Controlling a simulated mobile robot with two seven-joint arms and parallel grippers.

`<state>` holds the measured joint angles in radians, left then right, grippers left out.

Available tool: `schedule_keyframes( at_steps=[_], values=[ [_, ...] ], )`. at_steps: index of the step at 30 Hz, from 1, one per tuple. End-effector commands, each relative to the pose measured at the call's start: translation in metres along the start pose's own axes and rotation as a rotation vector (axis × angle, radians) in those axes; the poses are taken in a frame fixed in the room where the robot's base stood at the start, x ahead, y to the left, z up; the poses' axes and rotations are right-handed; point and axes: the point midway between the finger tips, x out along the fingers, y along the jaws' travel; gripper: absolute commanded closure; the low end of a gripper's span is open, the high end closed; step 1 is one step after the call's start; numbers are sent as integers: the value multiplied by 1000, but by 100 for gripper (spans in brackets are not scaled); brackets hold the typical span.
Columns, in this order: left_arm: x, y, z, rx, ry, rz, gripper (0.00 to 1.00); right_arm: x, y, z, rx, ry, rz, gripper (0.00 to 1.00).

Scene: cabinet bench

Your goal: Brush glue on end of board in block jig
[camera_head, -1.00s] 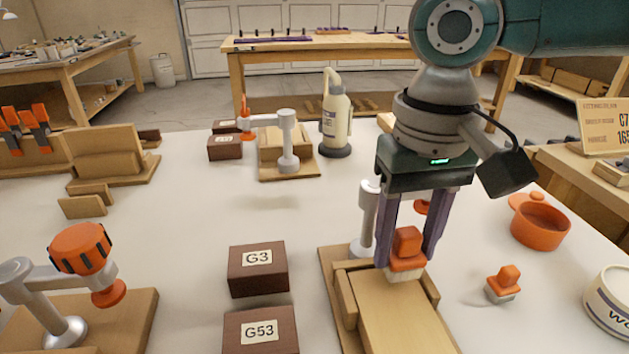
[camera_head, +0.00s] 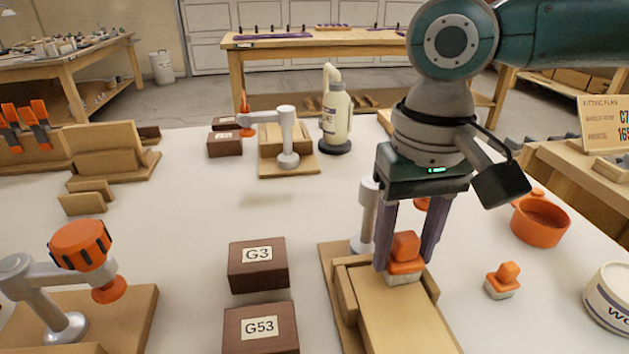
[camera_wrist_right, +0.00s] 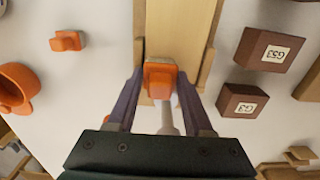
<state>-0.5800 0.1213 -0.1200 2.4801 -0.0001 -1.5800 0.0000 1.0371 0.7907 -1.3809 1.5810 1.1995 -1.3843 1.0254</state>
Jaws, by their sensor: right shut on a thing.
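My right gripper (camera_head: 406,262) is shut on an orange-handled glue brush (camera_head: 405,248) with pale bristles. The brush is at the far end of a light wooden board (camera_head: 400,318) lying in the block jig (camera_head: 337,288). The bristles appear to touch the board's end, though exact contact is hard to tell. In the right wrist view the brush (camera_wrist_right: 160,78) sits between the two purple fingers, over the end of the board (camera_wrist_right: 178,30). A grey clamp post (camera_head: 366,212) stands just behind the fingers. My left gripper is not in view.
A second orange brush (camera_head: 503,281) lies to the right, near an orange pot (camera_head: 540,221) and a white tub (camera_head: 609,298). Dark blocks G3 (camera_head: 258,268) and G53 (camera_head: 260,328) stand left of the jig. A glue bottle (camera_head: 335,115) is behind. The table's middle is clear.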

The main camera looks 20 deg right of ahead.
Motion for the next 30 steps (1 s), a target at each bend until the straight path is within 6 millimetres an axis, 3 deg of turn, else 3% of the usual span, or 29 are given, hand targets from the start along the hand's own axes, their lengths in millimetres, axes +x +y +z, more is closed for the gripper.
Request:
schedule_keyframes(
  at_steps=[8,30],
  values=[
    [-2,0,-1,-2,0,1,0,0,-3,0,-1,-1,-1,93],
    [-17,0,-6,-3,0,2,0,1,-34,0,0,-1,0,93]
  ],
)
